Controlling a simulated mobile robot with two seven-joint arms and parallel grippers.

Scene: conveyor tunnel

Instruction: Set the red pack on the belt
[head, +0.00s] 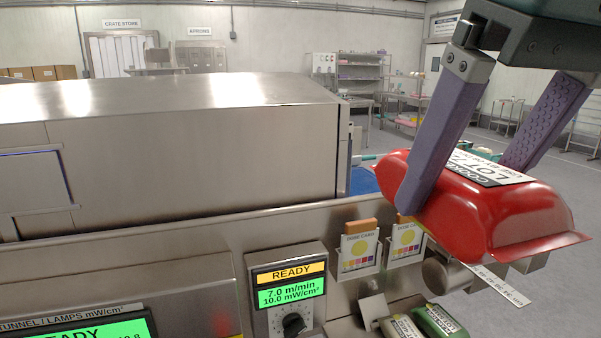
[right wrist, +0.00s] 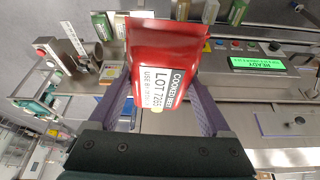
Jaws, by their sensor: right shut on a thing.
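The red pack (head: 490,215) is a glossy red tray-shaped pack with a white label, at the right of the head view. My right gripper (head: 467,185) is shut on it, one purple finger on each side, and holds it tilted in the air in front of the steel panel. In the right wrist view the pack (right wrist: 150,50) sits between the fingers, its label reading "COOKED BEET". A small blue piece of the belt (head: 363,181) shows at the tunnel's right end, left of the pack. The rest of the belt is hidden. My left gripper is not in view.
The steel tunnel housing (head: 190,150) fills the left. On the front panel are a control box (head: 289,290) reading READY and card holders (head: 359,250). Green-and-white packs (head: 436,322) lie below the red pack. Shelves (head: 360,75) stand far behind across open floor.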

